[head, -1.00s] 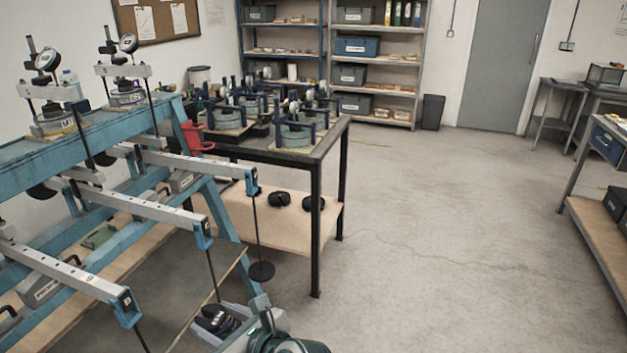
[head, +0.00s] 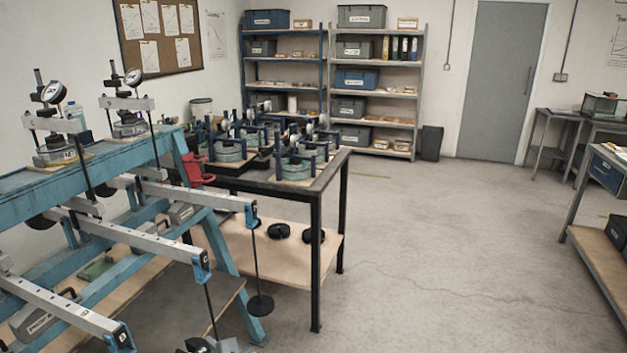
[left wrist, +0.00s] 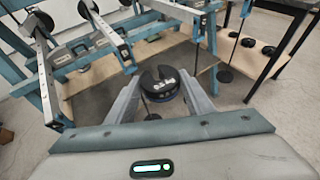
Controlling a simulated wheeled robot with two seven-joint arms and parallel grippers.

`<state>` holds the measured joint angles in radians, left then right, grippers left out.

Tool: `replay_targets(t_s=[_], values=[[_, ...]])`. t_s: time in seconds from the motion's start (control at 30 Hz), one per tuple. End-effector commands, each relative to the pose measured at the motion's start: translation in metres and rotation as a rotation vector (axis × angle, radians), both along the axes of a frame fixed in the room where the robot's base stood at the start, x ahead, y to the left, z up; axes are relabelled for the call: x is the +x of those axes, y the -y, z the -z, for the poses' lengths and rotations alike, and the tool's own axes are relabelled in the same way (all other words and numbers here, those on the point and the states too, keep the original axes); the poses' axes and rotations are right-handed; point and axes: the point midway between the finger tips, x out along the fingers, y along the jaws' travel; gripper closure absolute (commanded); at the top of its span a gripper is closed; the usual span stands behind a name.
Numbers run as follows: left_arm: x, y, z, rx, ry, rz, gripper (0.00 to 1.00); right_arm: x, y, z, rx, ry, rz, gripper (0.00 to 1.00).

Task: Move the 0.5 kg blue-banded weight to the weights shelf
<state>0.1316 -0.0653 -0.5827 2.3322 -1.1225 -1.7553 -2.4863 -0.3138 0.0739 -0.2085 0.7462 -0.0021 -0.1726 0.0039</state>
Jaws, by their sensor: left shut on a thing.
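A black slotted weight (left wrist: 157,79) with a blue edge low on its side sits between the fingers of my left gripper (left wrist: 163,88), which is shut on it. In the head view the weight (head: 197,345) and gripper show only at the bottom edge, mostly cut off. They are in front of the blue lever frame (head: 225,255). A wooden lower shelf (head: 265,262) under the black-legged table carries black weights (head: 278,231), to the right of and beyond the lever frame. My right gripper is not in view.
Lever arms (head: 160,240) and a hanging rod with a black disc (head: 260,305) stick out near my left gripper. The table's black front leg (head: 316,280) stands at the shelf corner. The floor (head: 450,250) to the right is open. Storage racks (head: 375,90) stand at the back.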

Motion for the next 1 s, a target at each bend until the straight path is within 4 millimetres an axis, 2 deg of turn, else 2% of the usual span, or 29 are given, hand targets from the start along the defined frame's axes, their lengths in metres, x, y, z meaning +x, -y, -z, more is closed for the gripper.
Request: replay_targets(t_s=[0.2, 0.33, 1.0], values=[[-0.0018, 0.0003, -0.0027, 0.004, 0.008, 0.174, 0.82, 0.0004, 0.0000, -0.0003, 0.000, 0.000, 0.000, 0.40], [-0.0029, 0.0031, -0.0040, 0.004, 0.011, 0.231, 0.82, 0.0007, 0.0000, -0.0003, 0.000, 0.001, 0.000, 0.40], [-0.0027, 0.0041, -0.0045, 0.004, 0.011, 0.240, 0.82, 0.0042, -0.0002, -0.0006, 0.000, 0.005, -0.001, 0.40]])
